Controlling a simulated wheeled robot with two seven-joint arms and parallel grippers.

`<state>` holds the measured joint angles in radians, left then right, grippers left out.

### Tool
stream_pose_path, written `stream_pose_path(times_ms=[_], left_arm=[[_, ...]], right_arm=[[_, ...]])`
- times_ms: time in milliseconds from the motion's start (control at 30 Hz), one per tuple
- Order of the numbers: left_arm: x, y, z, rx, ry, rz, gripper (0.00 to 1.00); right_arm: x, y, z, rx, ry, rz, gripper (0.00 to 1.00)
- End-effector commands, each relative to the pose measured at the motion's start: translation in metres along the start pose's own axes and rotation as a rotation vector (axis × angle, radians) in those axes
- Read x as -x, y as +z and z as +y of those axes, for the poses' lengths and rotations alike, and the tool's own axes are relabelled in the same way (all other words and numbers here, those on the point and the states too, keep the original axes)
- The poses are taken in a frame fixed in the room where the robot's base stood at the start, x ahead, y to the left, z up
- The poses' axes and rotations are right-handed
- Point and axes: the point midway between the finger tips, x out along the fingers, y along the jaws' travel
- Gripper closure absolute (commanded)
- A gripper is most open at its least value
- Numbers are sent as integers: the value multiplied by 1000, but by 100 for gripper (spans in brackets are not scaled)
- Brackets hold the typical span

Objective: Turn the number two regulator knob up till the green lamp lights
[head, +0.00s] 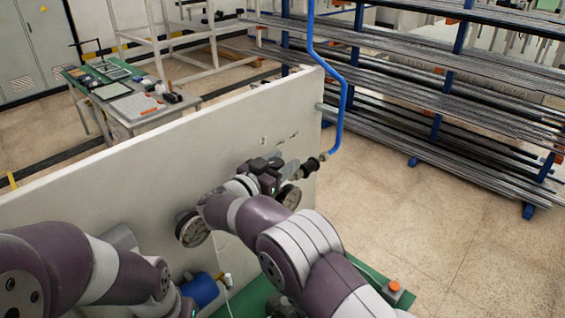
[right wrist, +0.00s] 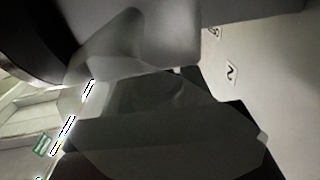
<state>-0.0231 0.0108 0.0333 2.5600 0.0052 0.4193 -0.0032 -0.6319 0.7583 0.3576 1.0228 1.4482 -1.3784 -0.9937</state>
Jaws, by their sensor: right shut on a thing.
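My right gripper (head: 268,170) is at the upright pale panel (head: 130,180), beside the regulator fittings, and is shut on a regulator knob. In the right wrist view the gripper fills the middle, dark and close to the camera, and hides most of the knob. A label "2" (right wrist: 231,72) shows on the panel next to it, with another label (right wrist: 214,32) above, partly cut off. Two round gauges show in the head view, one below the gripper (head: 289,196) and one to the left (head: 193,229). I cannot make out a lit green lamp. My left gripper is not in view.
A blue hose (head: 343,100) rises from a black fitting (head: 312,166) right of the gripper. A blue cylinder (head: 200,290) sits low by the panel. An orange button (head: 394,286) is at lower right. Racks of bars (head: 440,75) stand behind; the floor between is clear.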

Motion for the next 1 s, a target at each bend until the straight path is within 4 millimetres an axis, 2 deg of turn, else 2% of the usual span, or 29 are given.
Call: stream_pose_path(times_ms=[67, 100, 133, 167, 433, 533, 800, 900, 1000], left_arm=[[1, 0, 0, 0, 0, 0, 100], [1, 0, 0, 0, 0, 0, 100], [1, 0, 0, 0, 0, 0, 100], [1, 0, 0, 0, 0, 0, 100], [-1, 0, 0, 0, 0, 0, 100], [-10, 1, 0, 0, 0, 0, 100], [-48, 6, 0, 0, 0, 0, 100], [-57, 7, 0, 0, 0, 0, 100], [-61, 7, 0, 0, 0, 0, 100]], right_arm=[[0, -7, -1, -10, -3, 8, 82], [0, -7, -1, -10, -3, 8, 45], [0, -7, -1, -10, -3, 8, 35], [0, -6, -1, -10, -3, 7, 31], [1, -3, -1, -5, -2, 4, 31], [12, 1, -1, -6, -4, 4, 31], [83, 4, -1, -7, -7, 4, 31], [106, 2, -1, -8, -6, 5, 31], [121, -1, -1, -8, -4, 7, 31]])
